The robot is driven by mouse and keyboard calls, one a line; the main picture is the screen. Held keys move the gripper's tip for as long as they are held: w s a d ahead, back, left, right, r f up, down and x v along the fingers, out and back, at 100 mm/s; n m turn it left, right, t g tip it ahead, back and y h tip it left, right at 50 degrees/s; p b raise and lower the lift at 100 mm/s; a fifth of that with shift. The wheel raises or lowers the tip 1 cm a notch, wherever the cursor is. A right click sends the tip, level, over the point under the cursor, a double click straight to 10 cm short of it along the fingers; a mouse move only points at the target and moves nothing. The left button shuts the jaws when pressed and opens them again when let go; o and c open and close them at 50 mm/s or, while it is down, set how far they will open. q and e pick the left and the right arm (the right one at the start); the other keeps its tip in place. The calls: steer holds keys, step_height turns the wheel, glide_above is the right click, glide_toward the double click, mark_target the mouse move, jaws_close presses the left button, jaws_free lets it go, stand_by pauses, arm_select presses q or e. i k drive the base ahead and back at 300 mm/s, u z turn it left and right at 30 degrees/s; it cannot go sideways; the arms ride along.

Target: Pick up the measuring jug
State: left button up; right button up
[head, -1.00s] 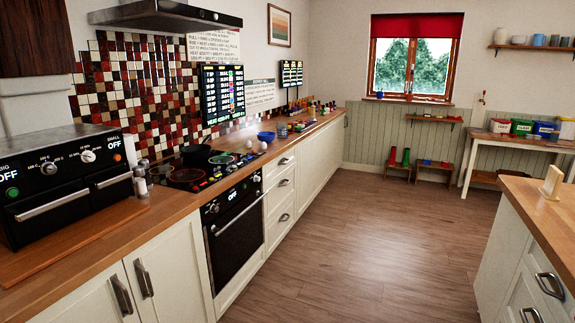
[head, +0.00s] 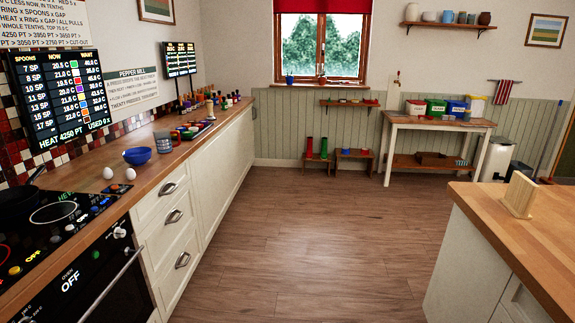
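I cannot pick out a measuring jug for sure in the head view. A small grey mug-like vessel (head: 163,142) stands on the left counter beyond the blue bowl (head: 137,155), too small to identify. Several vessels stand on the high wall shelf, among them a white one (head: 411,13) and a brown one (head: 484,18); none is clearly a measuring jug. Neither of my grippers is in view.
The left counter holds a hob (head: 52,214), two eggs and many small coloured items. A wooden island (head: 528,238) with an upright wooden block (head: 519,196) stands at right. A side table (head: 437,122) bears coloured tubs. The floor (head: 305,235) between is clear.

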mark_target(163, 138)
steer(key=u, duration=0.05)
steer(key=i, duration=1.75)
steer(key=u, duration=0.75)
steer(key=i, duration=1.15)
steer(key=u, duration=0.8)
